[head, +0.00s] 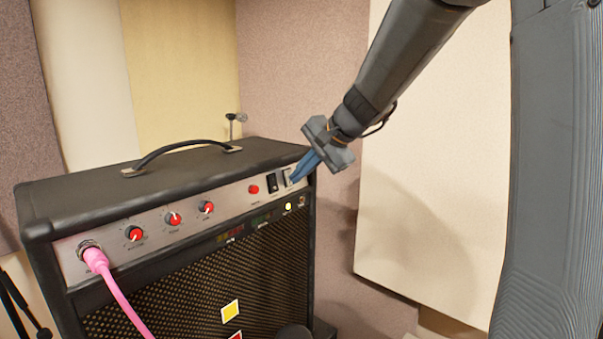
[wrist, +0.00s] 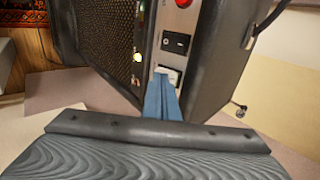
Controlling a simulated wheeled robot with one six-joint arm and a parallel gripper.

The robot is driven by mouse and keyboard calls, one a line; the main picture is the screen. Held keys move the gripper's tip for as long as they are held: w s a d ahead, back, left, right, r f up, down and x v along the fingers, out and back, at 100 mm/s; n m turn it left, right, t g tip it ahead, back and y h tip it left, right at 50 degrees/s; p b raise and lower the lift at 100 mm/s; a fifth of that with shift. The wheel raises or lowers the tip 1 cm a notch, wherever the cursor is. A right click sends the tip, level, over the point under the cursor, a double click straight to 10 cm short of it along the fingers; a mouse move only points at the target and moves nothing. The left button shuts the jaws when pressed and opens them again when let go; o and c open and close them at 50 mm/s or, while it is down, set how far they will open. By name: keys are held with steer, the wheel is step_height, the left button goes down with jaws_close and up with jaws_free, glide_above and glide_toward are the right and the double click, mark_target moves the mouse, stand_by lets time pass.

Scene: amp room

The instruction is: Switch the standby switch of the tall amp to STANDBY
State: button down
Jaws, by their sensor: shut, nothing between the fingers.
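The tall amp (head: 170,210) is a black cabinet with a silver control panel along its upper front. At the panel's right end are a black rocker switch (head: 272,183) and a lighter switch (head: 287,177) beside it. My gripper (head: 295,178) is shut, its blue fingertips at the lighter switch. In the wrist view the fingertips (wrist: 162,84) cover part of the light switch (wrist: 169,74), and the black rocker (wrist: 176,42) stands clear. I cannot tell whether the fingers touch the switch, or read its labels or position.
A pink cable (head: 115,290) is plugged into the panel's left end. A handle (head: 180,152) tops the amp. Wall panels stand behind; open space lies right of the amp.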

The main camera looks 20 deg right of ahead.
steer(key=shift+a+f+b, duration=0.1)
steer(key=shift+f+b, duration=0.3)
steer(key=shift+b, duration=0.2)
steer(key=shift+w+a+r+p, duration=0.1)
steer(key=shift+w+r+p, duration=0.15)
steer(key=shift+r+p, duration=0.55)
steer(key=shift+r, duration=0.2)
